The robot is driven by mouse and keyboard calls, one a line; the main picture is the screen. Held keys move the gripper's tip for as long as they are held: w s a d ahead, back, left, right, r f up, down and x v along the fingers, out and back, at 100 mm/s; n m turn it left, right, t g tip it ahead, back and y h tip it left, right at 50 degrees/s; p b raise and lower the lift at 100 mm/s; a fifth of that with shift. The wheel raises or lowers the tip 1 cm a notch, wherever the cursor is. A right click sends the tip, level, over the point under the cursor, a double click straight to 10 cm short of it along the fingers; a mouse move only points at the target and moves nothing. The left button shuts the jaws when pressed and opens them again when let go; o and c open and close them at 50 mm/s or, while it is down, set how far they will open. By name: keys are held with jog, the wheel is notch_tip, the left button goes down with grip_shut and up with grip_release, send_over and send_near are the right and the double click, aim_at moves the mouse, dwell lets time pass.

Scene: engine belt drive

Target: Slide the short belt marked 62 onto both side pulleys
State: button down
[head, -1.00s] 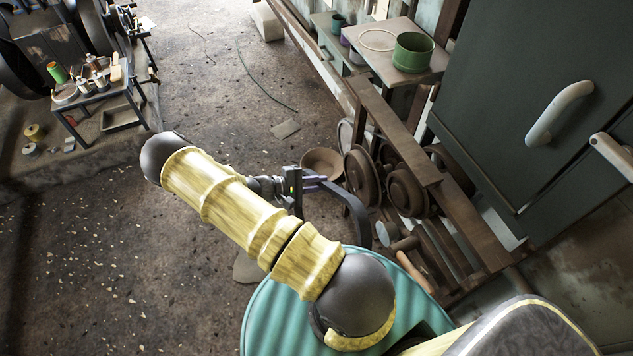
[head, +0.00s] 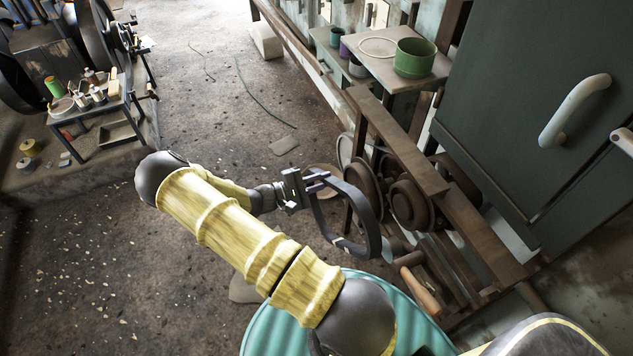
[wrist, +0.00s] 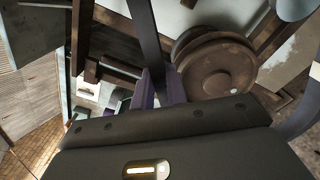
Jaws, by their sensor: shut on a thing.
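My gripper (head: 316,182) is shut on a dark belt (head: 372,205), a stiff-looking loop that hangs out to the right of the fingers, clear of the floor. In the wrist view the purple fingertips (wrist: 158,88) close on the belt's dark strip (wrist: 143,32), which runs up out of frame. No number is readable on the belt. At the far upper left of the head view stands an engine with large dark wheels (head: 98,32) and smaller parts (head: 122,38) on its side; I cannot tell the side pulleys apart there. My gripper is far from it.
A wooden rack with brown wheels (head: 411,205) stands close behind the belt; one wheel (wrist: 215,62) fills the wrist view's upper right. A green pot (head: 414,58) sits on a shelf. A small bench (head: 90,103) stands before the engine. The middle floor is open.

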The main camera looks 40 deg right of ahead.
jog(key=x, duration=0.9)
jog(key=shift+d+p, duration=0.3)
jog(key=shift+d, duration=0.05)
jog(key=shift+s+r+p, duration=0.1)
jog(key=shift+r+p, duration=0.05)
jog(key=shift+p, duration=0.15)
dwell(0.4)
jog(key=shift+p+x, duration=0.3)
jog(key=shift+x, duration=1.95)
dwell(0.4)
jog(key=shift+f, duration=0.3)
dwell(0.4)
jog(key=c, duration=1.3)
grip_release()
jog(key=shift+a, duration=0.1)
jog(key=b+v, duration=0.2)
jog(key=v, duration=1.5)
jog(key=shift+a+f, duration=0.1)
jog(key=shift+a, duration=0.05)
